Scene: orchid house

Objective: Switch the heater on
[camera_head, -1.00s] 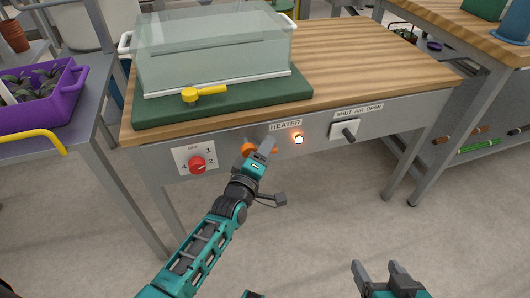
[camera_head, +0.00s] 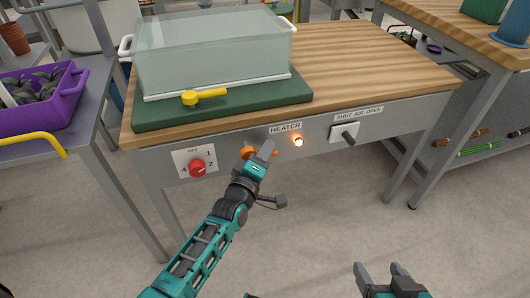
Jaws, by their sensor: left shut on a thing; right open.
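The bench front (camera_head: 230,143) carries a label reading HEATER (camera_head: 285,128). A small lamp (camera_head: 298,141) to the right below the label glows orange-white. An orange heater control (camera_head: 247,152) sits left below the label, largely hidden by my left gripper (camera_head: 262,157). The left gripper is shut on this orange control, with orange showing on both sides of the fingers. The control's exact setting is hidden. My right gripper (camera_head: 378,272) is open and empty over the floor at the bottom, apart from the bench.
A red dial (camera_head: 197,168) marked OFF and numbers is left of the gripper. A dark lever (camera_head: 348,138) under a SHUT AIR OPEN label is to the right.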

